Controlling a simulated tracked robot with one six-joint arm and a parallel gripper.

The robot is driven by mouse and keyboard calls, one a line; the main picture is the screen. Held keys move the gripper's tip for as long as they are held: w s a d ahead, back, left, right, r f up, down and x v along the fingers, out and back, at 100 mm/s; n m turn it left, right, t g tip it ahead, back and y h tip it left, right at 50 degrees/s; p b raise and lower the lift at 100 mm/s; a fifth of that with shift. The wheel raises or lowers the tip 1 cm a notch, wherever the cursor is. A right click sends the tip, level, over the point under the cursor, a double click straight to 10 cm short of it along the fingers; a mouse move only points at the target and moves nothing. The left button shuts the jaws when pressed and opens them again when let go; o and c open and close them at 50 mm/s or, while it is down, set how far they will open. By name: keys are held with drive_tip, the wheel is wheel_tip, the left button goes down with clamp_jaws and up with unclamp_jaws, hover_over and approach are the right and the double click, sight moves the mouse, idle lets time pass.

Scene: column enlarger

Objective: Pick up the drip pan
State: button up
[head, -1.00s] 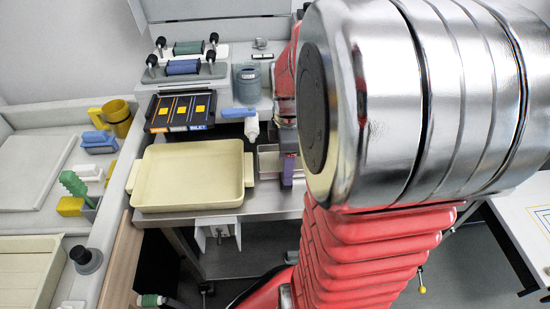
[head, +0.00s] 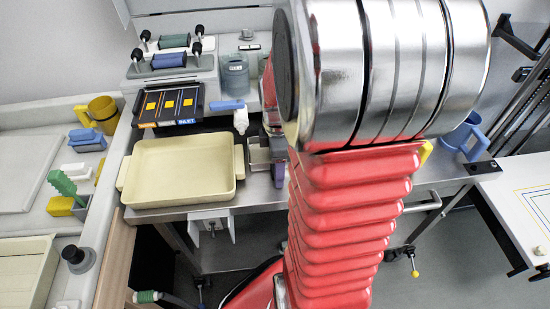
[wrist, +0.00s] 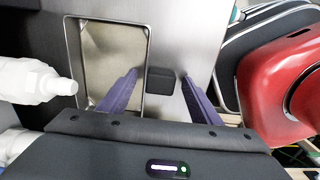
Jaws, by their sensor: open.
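The drip pan appears to be the shallow metal pan (wrist: 112,50) in the wrist view, lying on the steel bench left of my gripper's middle. A small dark block (wrist: 160,80) sits at its right rim; I cannot tell whether it is attached. My gripper (wrist: 160,88) is open, its purple fingers on either side of the block, the left one over the pan's near right part. In the head view the pan (head: 258,155) shows partly, right of the cream tray, and my gripper (head: 278,172) is mostly hidden by my arm.
A large cream tray (head: 182,172) stands left of the pan on the bench. A white bottle (wrist: 35,82) is close left of my gripper. A grey jug (head: 234,74) and a black rack (head: 168,104) are behind. A blue mug (head: 463,137) is at right.

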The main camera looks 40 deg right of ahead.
drive_tip(key=shift+c, duration=0.2)
drive_tip(key=c, duration=1.3)
drive_tip(key=shift+c, duration=0.2)
drive_tip(key=shift+r, duration=0.1)
